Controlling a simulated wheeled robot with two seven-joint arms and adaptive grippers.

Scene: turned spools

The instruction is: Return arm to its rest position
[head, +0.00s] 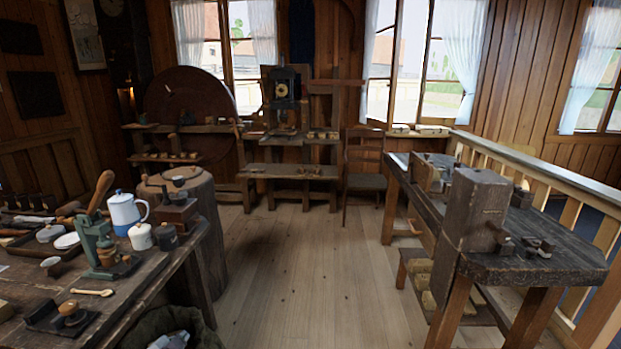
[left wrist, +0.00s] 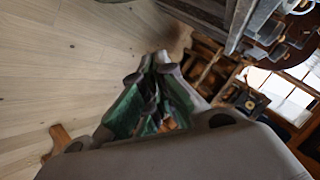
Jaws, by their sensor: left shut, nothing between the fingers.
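My left gripper (left wrist: 153,65) shows in the left wrist view, with its grey and green fingers drawn together at the tips and nothing held between them. Pale floorboards (left wrist: 70,60) lie beyond it at the left of that view. The edge of a dark wooden bench (left wrist: 240,22) is at the upper right, apart from the fingers. I cannot clearly make out either gripper in the head view. My right gripper is in neither view.
A cluttered workbench (head: 145,285) at the left holds a green hand press (head: 98,240), a blue-white pot (head: 124,210) and small tools. A round wooden block (head: 205,200) stands behind it. Another bench (head: 540,262) is at the right. The floor (head: 300,270) between is clear.

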